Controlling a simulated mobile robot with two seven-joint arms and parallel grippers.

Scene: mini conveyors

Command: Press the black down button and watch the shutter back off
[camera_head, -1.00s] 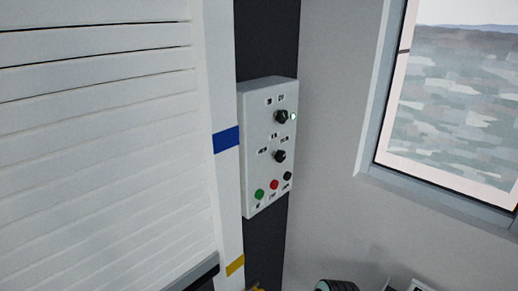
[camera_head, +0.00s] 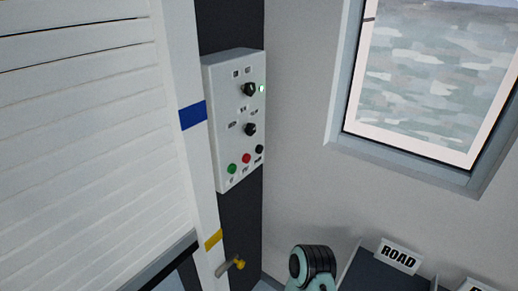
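A white shutter (camera_head: 85,130) with horizontal slats fills the left side. Its dark bottom edge (camera_head: 165,262) is near the yellow mark (camera_head: 213,240) on the white post, well below the blue mark (camera_head: 193,115). A light grey control box (camera_head: 222,115) is on the dark column beside the post. It has two black knobs, a small green light (camera_head: 262,89), and a bottom row of green (camera_head: 232,169), red (camera_head: 247,158) and black (camera_head: 259,149) buttons. Nothing touches the buttons. Neither gripper is in view.
A teal and black link (camera_head: 315,262), apparently of my arm, rises at the bottom centre. A yellow-tipped grey handle (camera_head: 237,265) is beside the post's foot. A window (camera_head: 430,85) is at the upper right.

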